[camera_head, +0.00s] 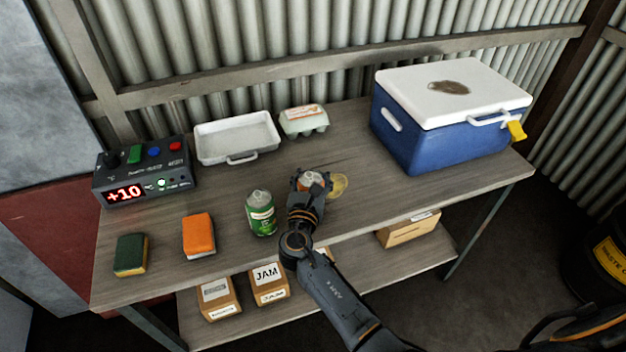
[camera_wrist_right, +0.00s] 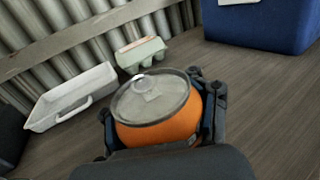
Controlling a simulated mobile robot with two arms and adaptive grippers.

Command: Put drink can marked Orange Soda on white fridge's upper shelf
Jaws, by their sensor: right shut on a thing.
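An orange drink can (camera_wrist_right: 152,130) stands upright between the fingers of my right gripper (camera_wrist_right: 165,118), which is shut on it. In the head view the can (camera_head: 311,179) shows only its top and a bit of orange, as the gripper (camera_head: 310,186) covers most of it. Its label text is hidden. It is at the middle of the wooden workbench (camera_head: 360,200); I cannot tell whether it touches the top. A green can (camera_head: 261,213) stands just left of the gripper. The white fridge is not in view. My left gripper is not in view.
A yellow round thing (camera_head: 338,186) lies right of the gripper. Behind are a white tray (camera_head: 238,138) and an egg carton (camera_head: 304,121). A blue cooler (camera_head: 440,135) stands at the right, a control box (camera_head: 145,172) at the left. Two sponges (camera_head: 199,236) lie front left.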

